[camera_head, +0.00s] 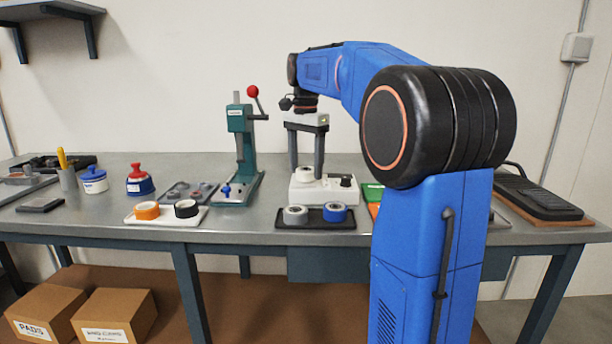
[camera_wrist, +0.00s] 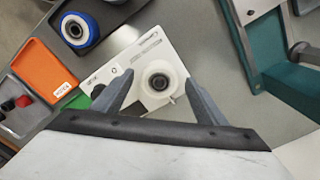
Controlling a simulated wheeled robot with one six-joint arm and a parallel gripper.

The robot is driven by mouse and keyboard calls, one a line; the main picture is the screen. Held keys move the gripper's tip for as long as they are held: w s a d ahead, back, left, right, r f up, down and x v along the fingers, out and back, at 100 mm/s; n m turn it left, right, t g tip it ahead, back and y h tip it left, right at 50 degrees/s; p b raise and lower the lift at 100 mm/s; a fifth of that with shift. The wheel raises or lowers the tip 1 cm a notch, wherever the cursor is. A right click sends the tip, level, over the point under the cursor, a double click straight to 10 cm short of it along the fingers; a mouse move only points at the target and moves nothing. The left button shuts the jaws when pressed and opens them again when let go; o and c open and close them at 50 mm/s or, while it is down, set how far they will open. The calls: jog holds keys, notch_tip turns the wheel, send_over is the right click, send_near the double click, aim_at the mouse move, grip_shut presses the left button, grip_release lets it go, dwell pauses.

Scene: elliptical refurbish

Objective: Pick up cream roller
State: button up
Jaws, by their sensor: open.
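The cream roller (camera_head: 304,174) sits on a white machine (camera_head: 330,195) with a small dark control panel, at the middle of the bench. In the wrist view the cream roller (camera_wrist: 158,68) shows as a pale ring with a grey centre. My gripper (camera_head: 306,172) points down over the machine with its two grey fingers spread apart. In the wrist view my gripper (camera_wrist: 160,78) is open and empty, and the roller appears between and slightly beyond the fingertips. I cannot tell whether the fingertips are level with the roller; no contact shows.
A dark tray (camera_head: 288,224) in front holds a grey roller (camera_head: 295,214) and a blue roller (camera_head: 335,212). A green press (camera_head: 240,145) stands just left of the machine. An orange tray (camera_wrist: 43,69) lies nearby.

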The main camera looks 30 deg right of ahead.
jog(key=shift+f, duration=0.2)
jog(key=c, duration=1.3)
jog(key=shift+r, duration=0.1)
